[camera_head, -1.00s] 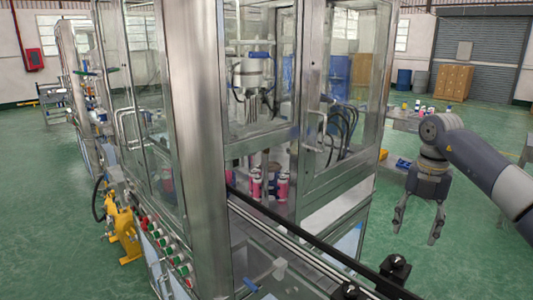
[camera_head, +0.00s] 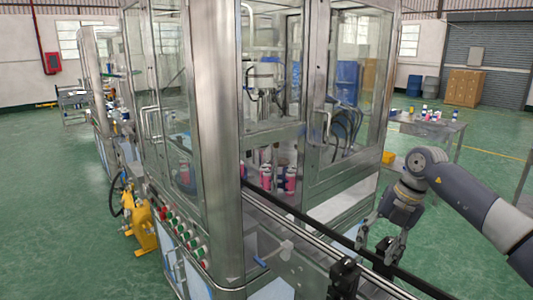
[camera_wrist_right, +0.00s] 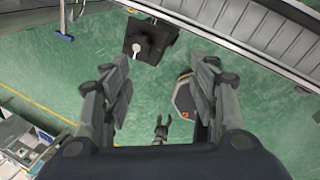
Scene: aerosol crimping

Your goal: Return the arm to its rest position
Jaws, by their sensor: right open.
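My right gripper (camera_head: 377,250) hangs from the right arm with its fingers apart and nothing between them. In the head view it shows at the right, in front of the conveyor's far rail; I cannot tell its height above it. In the right wrist view both fingers of my right gripper (camera_wrist_right: 165,75) stand wide apart over green floor. My left gripper does not show in the head view. A small dark forked shape (camera_wrist_right: 161,130) low in the wrist view is too unclear to name.
A glass-walled steel machine (camera_head: 215,150) fills the middle, with pink and white cans (camera_head: 291,178) inside. A conveyor (camera_head: 325,237) runs from it toward the lower right. A table with cans (camera_head: 437,125) stands behind my right arm. Green floor (camera_head: 75,215) is clear at the left.

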